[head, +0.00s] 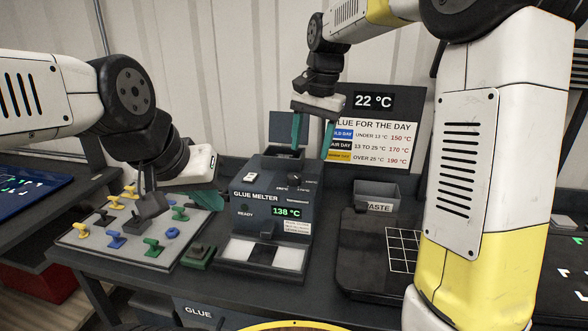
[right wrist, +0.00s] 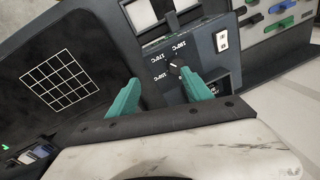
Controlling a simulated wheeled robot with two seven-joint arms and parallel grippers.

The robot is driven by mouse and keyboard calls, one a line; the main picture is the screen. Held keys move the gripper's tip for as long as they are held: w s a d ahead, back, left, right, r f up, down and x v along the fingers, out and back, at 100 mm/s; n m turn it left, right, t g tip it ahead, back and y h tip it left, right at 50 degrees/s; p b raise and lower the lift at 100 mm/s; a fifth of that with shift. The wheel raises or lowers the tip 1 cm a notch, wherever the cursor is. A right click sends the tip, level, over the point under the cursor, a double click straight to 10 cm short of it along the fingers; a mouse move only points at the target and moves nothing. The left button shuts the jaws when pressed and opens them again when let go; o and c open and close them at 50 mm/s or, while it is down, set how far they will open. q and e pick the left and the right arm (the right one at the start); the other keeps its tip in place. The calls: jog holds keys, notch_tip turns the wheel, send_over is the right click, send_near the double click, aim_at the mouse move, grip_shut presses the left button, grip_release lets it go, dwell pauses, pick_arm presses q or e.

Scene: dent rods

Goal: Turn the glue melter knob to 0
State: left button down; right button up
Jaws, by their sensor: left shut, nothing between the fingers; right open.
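The dark glue melter (head: 225,222) stands on the bench, its green display (head: 286,211) reading 138 °C. Its small dark knob (head: 295,178) is on the sloped top, with temperature labels around it. The knob (right wrist: 175,67) also shows in the right wrist view; I cannot tell its exact setting. My right gripper (head: 312,145) is open and empty above the back of the melter. In the right wrist view the right gripper (right wrist: 160,78) has one finger close to the knob, contact unclear. My left gripper (head: 207,202) is shut and empty above the peg board, left of the melter.
A grey board (head: 85,238) with several coloured handles lies left of the melter. A light rocker switch (head: 262,177) is beside the knob. A sign (head: 375,120) reading 22 °C stands behind. A grey waste bin (head: 377,192) and a black gridded mat (head: 362,262) are to the right.

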aim_at(294, 176)
jog(key=shift+m+g+h, duration=0.3)
jog(key=shift+m+h, duration=0.1)
jog(key=shift+m, duration=0.1)
jog(key=w+a+f, duration=0.2)
jog(key=w+a, duration=0.1)
jog(key=shift+w+a, duration=0.15)
jog(key=shift+w, duration=0.1)
jog(key=shift+w+a+f, duration=0.1)
jog(key=shift+f, duration=0.2)
jog(key=f, duration=0.7)
jog(key=shift+w+a+f, duration=0.1)
jog(key=shift+a+f, duration=0.1)
jog(key=shift+a, duration=0.05)
grip_shut()
